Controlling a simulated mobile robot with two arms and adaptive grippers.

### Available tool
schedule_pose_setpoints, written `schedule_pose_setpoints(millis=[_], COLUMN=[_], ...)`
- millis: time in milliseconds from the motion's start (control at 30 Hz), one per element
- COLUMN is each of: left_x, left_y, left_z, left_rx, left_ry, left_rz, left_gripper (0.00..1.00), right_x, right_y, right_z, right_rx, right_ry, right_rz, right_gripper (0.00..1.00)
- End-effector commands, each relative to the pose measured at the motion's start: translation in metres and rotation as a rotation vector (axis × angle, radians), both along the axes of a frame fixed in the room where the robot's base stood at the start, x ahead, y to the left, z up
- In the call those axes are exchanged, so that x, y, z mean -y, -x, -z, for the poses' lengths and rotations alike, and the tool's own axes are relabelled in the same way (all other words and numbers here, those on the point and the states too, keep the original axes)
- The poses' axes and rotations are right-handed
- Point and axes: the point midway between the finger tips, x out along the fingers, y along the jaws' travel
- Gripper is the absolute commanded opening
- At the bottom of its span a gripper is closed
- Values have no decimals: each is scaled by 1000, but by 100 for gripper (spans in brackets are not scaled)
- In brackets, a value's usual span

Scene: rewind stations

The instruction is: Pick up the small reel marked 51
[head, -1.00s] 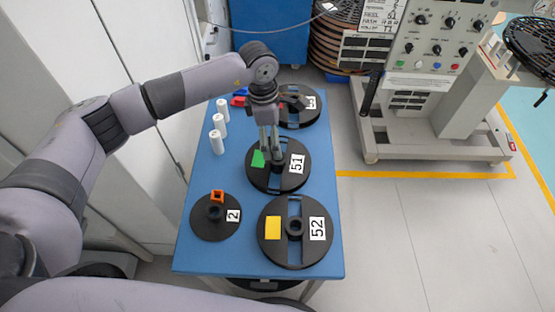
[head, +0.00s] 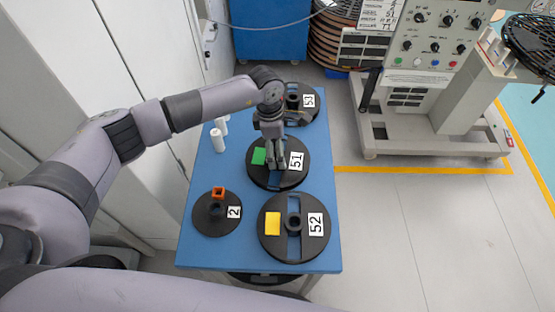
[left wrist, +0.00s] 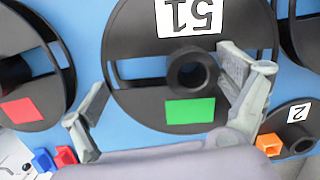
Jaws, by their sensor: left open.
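The small black reel marked 51 (head: 258,177) lies flat on the blue table, with a green patch and a white label. My left gripper (head: 276,166) points down over its middle, open. In the left wrist view, the gripper (left wrist: 163,72) has its fingers spread on either side of the hub (left wrist: 192,73) of reel 51 (left wrist: 135,42). The hub sits nearer the right-hand finger. I cannot tell whether that finger touches it. My right gripper is not in view.
Reel 52 (head: 275,252), with a yellow patch, lies in front on the blue table (head: 190,253). A smaller reel marked 2 (head: 204,226) is at front left. Reel 53 (head: 314,115) lies behind. White cylinders (head: 217,144) stand along the left edge.

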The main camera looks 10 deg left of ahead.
Motion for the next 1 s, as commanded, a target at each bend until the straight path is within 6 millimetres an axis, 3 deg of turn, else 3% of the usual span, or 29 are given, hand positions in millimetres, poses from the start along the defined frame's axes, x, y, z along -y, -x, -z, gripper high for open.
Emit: schedule_pose_setpoints(millis=[1000], left_x=[-3], left_y=[2], left_z=[6], left_rx=[-5], left_ry=[-9], left_rz=[-3], left_gripper=[18], right_x=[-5], right_y=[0], right_z=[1], right_rx=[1], right_ry=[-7], right_rz=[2], right_gripper=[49])
